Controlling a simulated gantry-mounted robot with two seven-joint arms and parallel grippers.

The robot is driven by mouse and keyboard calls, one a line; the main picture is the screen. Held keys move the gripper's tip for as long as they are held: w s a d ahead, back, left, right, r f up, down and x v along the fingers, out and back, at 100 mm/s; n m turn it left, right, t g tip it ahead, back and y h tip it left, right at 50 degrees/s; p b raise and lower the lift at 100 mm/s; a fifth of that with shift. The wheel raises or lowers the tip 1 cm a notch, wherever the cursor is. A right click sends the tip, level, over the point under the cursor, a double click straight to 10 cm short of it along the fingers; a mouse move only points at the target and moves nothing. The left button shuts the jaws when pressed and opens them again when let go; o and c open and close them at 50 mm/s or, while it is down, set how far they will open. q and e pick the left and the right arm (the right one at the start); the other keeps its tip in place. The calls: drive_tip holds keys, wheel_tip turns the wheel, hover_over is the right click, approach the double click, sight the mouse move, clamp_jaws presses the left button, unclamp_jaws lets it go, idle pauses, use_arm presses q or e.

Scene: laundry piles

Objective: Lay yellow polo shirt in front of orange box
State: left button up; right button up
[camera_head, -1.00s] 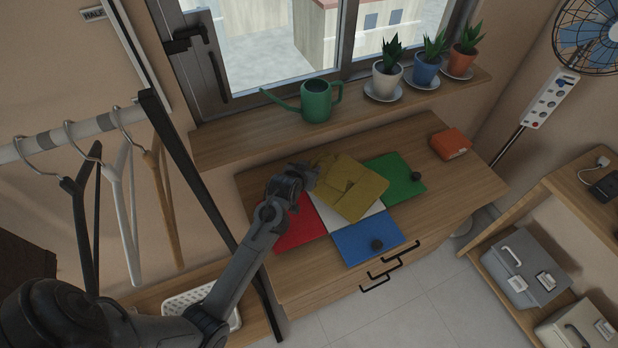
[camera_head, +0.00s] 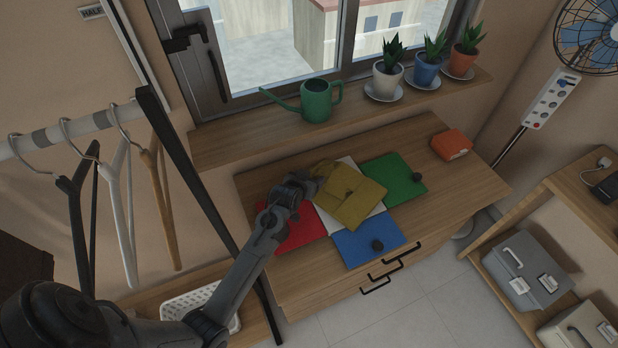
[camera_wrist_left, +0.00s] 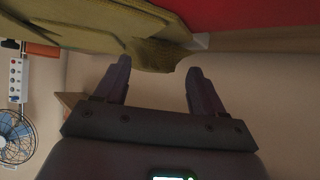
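The yellow polo shirt (camera_head: 352,196) lies in a folded, bunched heap on the wooden dresser top, over a white patch between red, green and blue ones. In the left wrist view the yellow cloth (camera_wrist_left: 150,53) hangs near the fingertips. The orange box (camera_head: 452,144) stands at the dresser's far right end, apart from the shirt. My left gripper (camera_head: 311,187) is at the shirt's left edge. In the left wrist view its fingers (camera_wrist_left: 157,68) are spread apart, with no cloth clearly pinched between them. My right gripper is not in view.
Red (camera_head: 298,232), blue (camera_head: 362,243) and green (camera_head: 398,178) flat pieces surround the shirt; dark knobs sit on the blue and green. Bare wood (camera_head: 445,196) lies in front of the orange box. A green watering can (camera_head: 316,102) and potted plants stand on the sill behind.

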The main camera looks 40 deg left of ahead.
use_arm(q)
drive_tip(key=shift+r, duration=0.1)
drive_tip(key=shift+s+r, duration=0.15)
drive_tip(key=shift+r, duration=0.05)
drive_tip(key=p+v, duration=0.3)
drive_tip(key=v, duration=0.8)
drive_tip(key=s+d+f+m+g+h, duration=0.2)
drive_tip(key=s+d+m+g+h, duration=0.1)
drive_tip(key=s+d, duration=0.7)
drive_tip(key=s+g, duration=0.1)
drive_tip(key=s, duration=0.2)
drive_tip(key=shift+d+m, duration=0.2)
drive_tip(key=shift+m, duration=0.2)
drive_tip(key=shift+o, duration=0.9)
drive_tip(key=s+d+m+g, duration=0.2)
drive_tip(key=s+d+g, duration=0.1)
drive_tip(key=s, duration=0.6)
drive_tip(key=shift+d+r+h, duration=0.15)
drive_tip(key=shift+d+h, duration=0.25)
drive_tip(key=shift+d, duration=0.25)
drive_tip(key=shift+s, duration=0.1)
